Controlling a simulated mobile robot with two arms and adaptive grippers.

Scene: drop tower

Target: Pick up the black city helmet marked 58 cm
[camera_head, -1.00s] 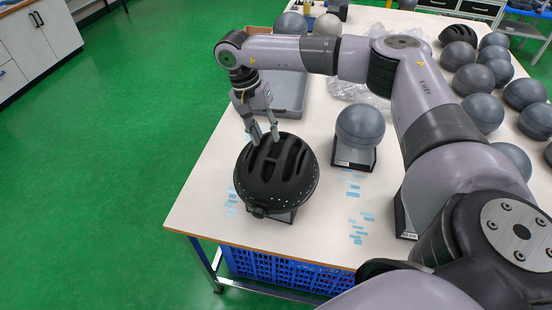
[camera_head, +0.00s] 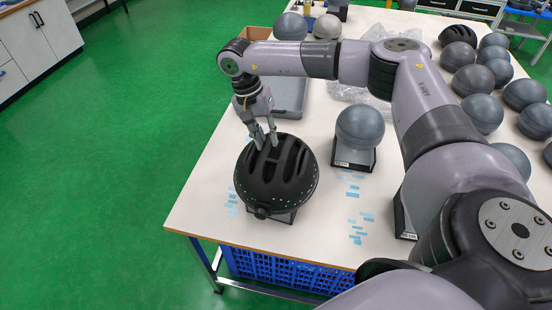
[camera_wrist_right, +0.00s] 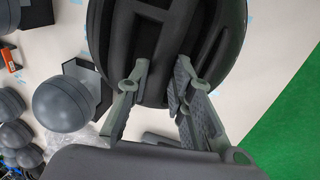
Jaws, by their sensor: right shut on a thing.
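The black city helmet (camera_head: 285,185) with long vent slots sits on a stand at the table's near left corner. It also fills the top of the right wrist view (camera_wrist_right: 165,35). My right gripper (camera_head: 266,142) reaches down to the helmet's top from behind. In the right wrist view the fingertips (camera_wrist_right: 160,85) are in the vents, on either side of a rib, and the gripper is shut on the helmet. A size mark on the helmet cannot be read. My left gripper is not in view.
A grey head form (camera_head: 360,127) on a black stand is right of the helmet. A grey tray (camera_head: 290,95) and clear plastic wrap (camera_head: 350,90) lie behind. Several grey balls (camera_head: 482,113) crowd the right side. Blue tape marks (camera_head: 358,218) dot the white table (camera_head: 325,215).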

